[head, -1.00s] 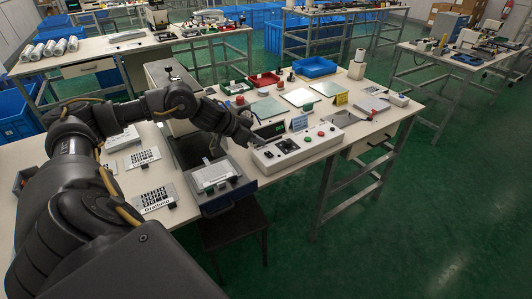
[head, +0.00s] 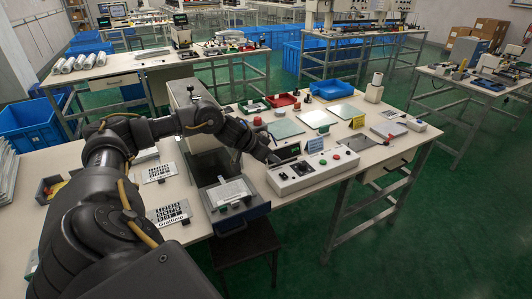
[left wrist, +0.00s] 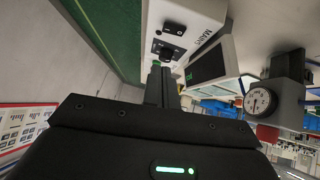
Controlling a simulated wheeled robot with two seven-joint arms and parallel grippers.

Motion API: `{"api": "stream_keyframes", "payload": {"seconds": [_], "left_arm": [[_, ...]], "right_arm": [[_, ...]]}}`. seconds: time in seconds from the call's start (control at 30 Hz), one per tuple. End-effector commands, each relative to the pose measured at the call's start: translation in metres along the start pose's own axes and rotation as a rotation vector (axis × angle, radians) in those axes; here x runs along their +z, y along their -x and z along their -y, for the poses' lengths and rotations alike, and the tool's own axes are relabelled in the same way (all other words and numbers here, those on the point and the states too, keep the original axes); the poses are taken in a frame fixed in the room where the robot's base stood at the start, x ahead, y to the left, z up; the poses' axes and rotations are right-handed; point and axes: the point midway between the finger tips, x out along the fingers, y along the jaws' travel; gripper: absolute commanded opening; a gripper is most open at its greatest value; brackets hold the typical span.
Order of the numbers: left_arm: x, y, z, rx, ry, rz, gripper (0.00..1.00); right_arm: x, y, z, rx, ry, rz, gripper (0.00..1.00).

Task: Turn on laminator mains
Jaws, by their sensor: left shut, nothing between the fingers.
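The white control box (head: 312,170) stands on the bench, right of centre in the head view. In the left wrist view the box (left wrist: 207,12) has a "MAINS" label (left wrist: 206,38) beside a black switch plate (left wrist: 169,49), with another black switch (left wrist: 174,28) further along. My left gripper (head: 273,159) is shut and empty, at the left end of the box. In the left wrist view its fingertips (left wrist: 163,72) point at the switch plate and partly cover it. I cannot tell whether they touch it or how the switch is set. My right gripper is out of view.
A dark display (head: 288,152) with green digits stands just behind the box; it also shows in the left wrist view (left wrist: 208,64). A grey drawer-like tray (head: 232,194) lies left of the box. A red button (head: 257,121) and blue tray (head: 334,89) are behind.

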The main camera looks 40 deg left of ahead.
Motion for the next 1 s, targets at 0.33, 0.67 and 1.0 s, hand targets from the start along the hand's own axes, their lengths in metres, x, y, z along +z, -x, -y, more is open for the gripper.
{"api": "stream_keyframes", "payload": {"seconds": [0.33,0.67,1.0], "left_arm": [[0.017,-0.054,0.0,-0.002,0.0,0.004,0.0],[0.029,-0.067,0.0,-0.002,-0.001,0.0,0.0],[0.026,-0.071,-0.003,-0.002,-0.01,0.0,0.0]], "right_arm": [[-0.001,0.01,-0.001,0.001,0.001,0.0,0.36],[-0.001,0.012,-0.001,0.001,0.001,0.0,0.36],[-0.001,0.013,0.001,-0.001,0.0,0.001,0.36]]}}
